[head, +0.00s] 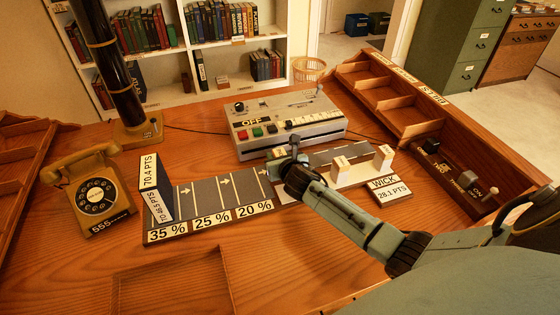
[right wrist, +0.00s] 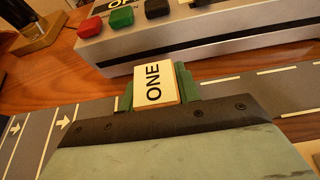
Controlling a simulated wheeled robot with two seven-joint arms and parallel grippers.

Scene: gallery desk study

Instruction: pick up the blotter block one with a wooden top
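The blotter block one (right wrist: 153,84) shows in the right wrist view with its pale "ONE" label and a thin wooden edge. My right gripper (right wrist: 159,92) has its green fingers against both sides of the block, with no gap that I can see. In the head view my right gripper (head: 281,154) is low over the desk, in front of the grey machine, and the block's pale label (head: 276,153) shows at its fingertips. The block's lower part is hidden, so I cannot tell whether it touches the desk. My left gripper is not in view.
Two other pale blocks stand right of my gripper, one nearer (head: 341,164) and one farther (head: 383,158). A "WICK" sign (head: 390,190), the grey machine (head: 290,125), a dark lane board (head: 200,200), a telephone (head: 90,190) and a wooden tray rack (head: 400,110) surround them.

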